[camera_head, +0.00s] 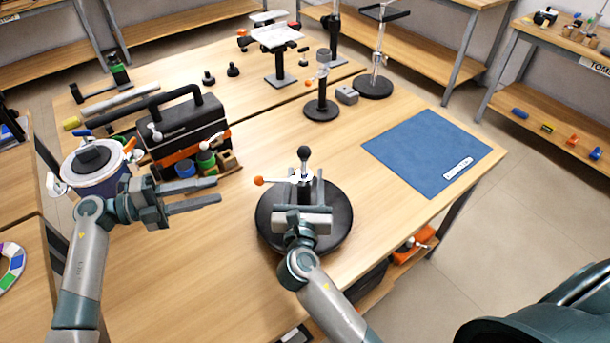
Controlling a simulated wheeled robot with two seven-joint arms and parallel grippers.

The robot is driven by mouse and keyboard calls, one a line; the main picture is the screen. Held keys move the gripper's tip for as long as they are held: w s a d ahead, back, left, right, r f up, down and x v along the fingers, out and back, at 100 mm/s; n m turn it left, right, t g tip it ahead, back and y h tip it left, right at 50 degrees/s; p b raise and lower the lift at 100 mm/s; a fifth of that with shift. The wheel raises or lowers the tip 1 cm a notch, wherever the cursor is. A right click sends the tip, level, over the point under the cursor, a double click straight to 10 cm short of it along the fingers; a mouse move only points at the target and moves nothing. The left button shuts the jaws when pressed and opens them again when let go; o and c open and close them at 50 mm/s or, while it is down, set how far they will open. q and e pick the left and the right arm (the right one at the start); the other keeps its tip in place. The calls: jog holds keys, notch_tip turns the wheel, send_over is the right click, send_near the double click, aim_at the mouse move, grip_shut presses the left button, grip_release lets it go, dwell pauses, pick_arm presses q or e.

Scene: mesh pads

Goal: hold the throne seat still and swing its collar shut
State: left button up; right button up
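A stand with a round black base (335,228) is at the front middle of the table. A post with a black ball knob (304,153) rises from it. A pale lever with an orange ball end (260,180) sticks out to the left below the knob. I cannot tell which parts are the throne seat and its collar. My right gripper (306,186) is over the base, with its fingers around or beside the post; whether they grip it is unclear. My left gripper (205,192) is open and empty, left of the stand, its fingers pointing right.
A blue mat (425,150) lies at the right. A smaller black stand (321,108) and a grey block (347,95) are behind. Bare tabletop lies between the stand and the mat.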

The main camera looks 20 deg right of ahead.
jog(key=shift+w+d, duration=0.2)
jog(key=shift+w, duration=0.25)
grip_shut()
dwell(1.1)
jog(key=c, duration=0.6)
grip_release()
grip_shut()
